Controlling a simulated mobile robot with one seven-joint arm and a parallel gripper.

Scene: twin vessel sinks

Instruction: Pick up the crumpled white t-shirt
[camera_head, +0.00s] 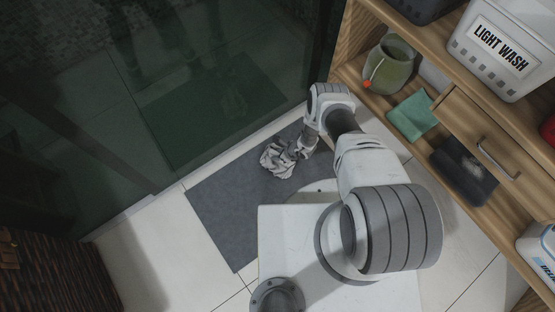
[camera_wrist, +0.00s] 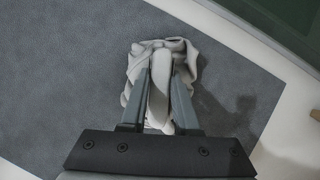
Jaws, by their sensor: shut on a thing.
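The crumpled white t-shirt (camera_head: 279,160) is a small bunched heap at the end of my arm, over the grey mat (camera_head: 225,215). It also shows in the wrist view (camera_wrist: 186,55), with folds spread around and beyond my fingers. My gripper (camera_head: 299,150) reaches down to it, and in the wrist view my gripper's two fingers (camera_wrist: 160,75) are closed on a raised fold of the cloth between them. Whether the shirt still touches the mat I cannot tell. Part of the cloth is hidden behind the fingers.
A dark glass panel (camera_head: 170,90) stands along the mat's far side. A wooden shelf unit (camera_head: 455,105) at the right holds a green vase (camera_head: 390,66), a teal cloth (camera_head: 412,117) and a "LIGHT WASH" basket (camera_head: 505,45). A woven brown basket (camera_head: 60,275) is at lower left. Tile left of the mat is clear.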

